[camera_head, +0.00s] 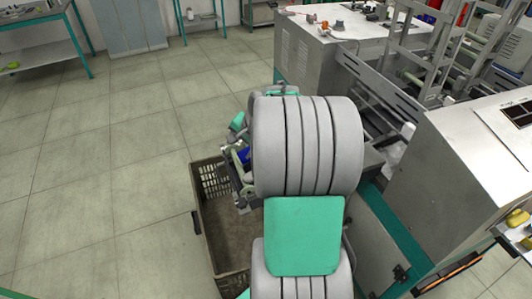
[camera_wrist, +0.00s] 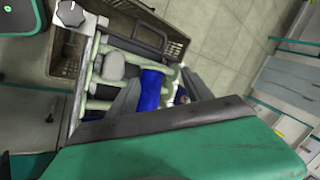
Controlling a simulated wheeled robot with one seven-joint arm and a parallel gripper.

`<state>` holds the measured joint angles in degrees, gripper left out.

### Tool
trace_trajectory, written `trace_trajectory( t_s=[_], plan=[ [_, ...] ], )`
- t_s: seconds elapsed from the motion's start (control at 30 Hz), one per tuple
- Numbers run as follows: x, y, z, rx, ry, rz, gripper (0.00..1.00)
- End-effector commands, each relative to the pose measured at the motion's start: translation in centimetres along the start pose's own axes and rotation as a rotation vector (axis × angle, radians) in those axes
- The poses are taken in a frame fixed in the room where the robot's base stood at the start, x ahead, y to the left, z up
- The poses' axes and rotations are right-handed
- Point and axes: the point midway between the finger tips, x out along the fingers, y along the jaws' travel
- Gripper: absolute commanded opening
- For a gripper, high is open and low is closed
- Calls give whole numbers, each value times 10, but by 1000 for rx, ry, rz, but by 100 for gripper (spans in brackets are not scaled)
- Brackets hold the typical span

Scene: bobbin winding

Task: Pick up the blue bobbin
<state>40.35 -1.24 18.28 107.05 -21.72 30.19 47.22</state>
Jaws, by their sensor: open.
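The blue bobbin (camera_wrist: 151,90) shows in the wrist view between the two grey fingers of my gripper (camera_wrist: 160,76). It lies among pale green bars of a rack (camera_wrist: 94,70). My gripper is open, with one finger to each side of the bobbin; I cannot tell whether they touch it. The gripper's green and grey body hides the near part of the bobbin. In the head view, only a small blue patch of the bobbin (camera_head: 242,155) shows beside my arm, which hides most of the area.
A brown plastic crate (camera_head: 203,238) stands on the floor below the rack; it also shows in the wrist view (camera_wrist: 176,42). Grey machine housings (camera_head: 470,150) stand to the right. The tiled floor to the left is clear. A bench with a green frame (camera_head: 40,58) stands at the back left.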

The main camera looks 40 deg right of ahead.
Motion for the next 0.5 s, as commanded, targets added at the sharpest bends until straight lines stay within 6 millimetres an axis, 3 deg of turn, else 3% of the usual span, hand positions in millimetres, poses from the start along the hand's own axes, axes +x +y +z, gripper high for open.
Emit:
trace_trajectory(
  t_s=[0.03, 0.13, 0.23, 0.5],
  plan=[
    [23, 27, -36, 148, 22, -25, 59],
    [35, 47, -75, 321, 47, -71, 59],
    [42, 54, -87, 380, 53, -89, 59],
    [81, 52, -88, 382, 52, -87, 59]
  ],
)
